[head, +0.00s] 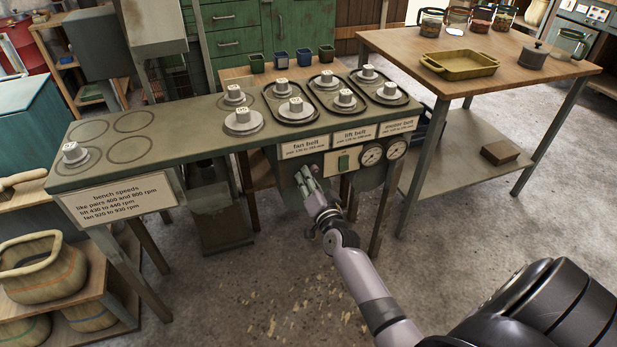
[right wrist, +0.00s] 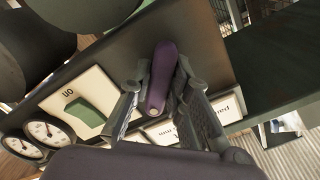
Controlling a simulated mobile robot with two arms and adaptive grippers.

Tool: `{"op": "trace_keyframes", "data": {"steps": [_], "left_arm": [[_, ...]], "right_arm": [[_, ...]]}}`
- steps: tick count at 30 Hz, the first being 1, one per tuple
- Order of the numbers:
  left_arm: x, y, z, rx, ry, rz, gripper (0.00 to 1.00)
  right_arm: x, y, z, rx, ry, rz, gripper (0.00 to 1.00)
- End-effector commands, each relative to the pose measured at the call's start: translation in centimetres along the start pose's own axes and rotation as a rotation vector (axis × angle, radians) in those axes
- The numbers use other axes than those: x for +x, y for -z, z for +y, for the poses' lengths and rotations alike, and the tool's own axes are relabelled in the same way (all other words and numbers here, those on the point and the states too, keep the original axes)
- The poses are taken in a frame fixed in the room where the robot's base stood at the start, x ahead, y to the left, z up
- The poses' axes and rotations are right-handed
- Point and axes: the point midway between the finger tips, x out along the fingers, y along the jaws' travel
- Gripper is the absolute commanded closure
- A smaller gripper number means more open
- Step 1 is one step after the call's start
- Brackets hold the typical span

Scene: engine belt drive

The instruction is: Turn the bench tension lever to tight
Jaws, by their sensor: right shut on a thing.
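The bench tension lever shows as a purple handle (right wrist: 163,75) in the right wrist view, on the dark front panel of the bench (head: 180,130). My right gripper (right wrist: 160,90) is shut on this handle, one finger on each side. In the head view my right gripper (head: 308,182) is at the panel under the fan belt label (head: 305,146), and it hides the lever there. Placards around the lever are partly covered by my fingers, so its tight mark cannot be read. My left gripper is not in view.
A green switch (head: 343,162) and two round gauges (head: 372,154) sit on the panel right of my right gripper. A wooden table (head: 400,45) stands at the right. The floor in front is clear.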

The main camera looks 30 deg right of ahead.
Motion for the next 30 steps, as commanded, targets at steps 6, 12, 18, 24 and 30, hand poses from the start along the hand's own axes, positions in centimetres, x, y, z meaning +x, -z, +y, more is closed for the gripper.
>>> {"op": "trace_keyframes", "data": {"steps": [6,12,18,24,30], "left_arm": [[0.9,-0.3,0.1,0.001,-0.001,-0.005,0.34],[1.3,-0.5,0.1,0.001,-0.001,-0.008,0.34],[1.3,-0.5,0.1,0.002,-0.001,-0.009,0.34],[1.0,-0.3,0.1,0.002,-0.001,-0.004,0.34],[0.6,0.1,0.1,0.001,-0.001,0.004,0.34]], "right_arm": [[0.0,-0.1,-0.1,0.207,-0.001,-0.003,1.0],[0.0,-0.1,-0.1,0.395,-0.001,-0.003,1.0],[0.0,-0.1,-0.1,0.565,-0.001,-0.003,1.0],[0.0,-0.1,-0.2,0.699,-0.001,-0.003,1.0],[0.0,-0.1,-0.2,0.783,-0.001,-0.003,1.0]]}}
